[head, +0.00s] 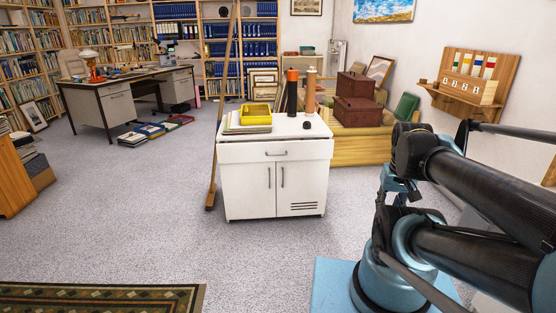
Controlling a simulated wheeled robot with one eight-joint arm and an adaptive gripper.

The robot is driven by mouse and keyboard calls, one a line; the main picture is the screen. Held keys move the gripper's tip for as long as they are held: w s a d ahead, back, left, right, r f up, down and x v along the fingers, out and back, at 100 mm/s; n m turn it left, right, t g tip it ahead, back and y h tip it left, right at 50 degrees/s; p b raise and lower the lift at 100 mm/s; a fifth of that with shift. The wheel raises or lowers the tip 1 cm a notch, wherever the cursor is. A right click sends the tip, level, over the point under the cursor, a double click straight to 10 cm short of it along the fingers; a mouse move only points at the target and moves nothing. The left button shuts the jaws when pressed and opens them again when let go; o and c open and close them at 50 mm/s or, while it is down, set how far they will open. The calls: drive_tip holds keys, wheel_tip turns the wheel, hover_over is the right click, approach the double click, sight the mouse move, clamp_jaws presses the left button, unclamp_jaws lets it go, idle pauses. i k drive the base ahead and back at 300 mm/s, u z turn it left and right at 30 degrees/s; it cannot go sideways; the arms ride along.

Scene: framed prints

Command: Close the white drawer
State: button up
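A white cabinet (246,190) stands on the carpet in the middle of the head view. Its white drawer (244,153) is a wide front with a metal handle (276,153), just under the top. The drawer front looks slightly wider than the doors below; from this angle I cannot tell how far it stands out. Two doors with upright handles are below it, and both look shut. My arm fills the right side, apart from the cabinet. I cannot make out my gripper's fingers in this view.
On the cabinet top are a yellow tray (255,114), an orange-capped black bottle (292,92) and a tan bottle (310,91). A wooden pole (223,105) stands at its left. The floor (150,215) in front is clear, with a patterned rug (100,298) lower left.

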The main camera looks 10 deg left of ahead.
sight(293, 148)
drive_tip(key=z, duration=0.15)
drive_tip(key=i, duration=1.25)
drive_tip(key=u, duration=0.25)
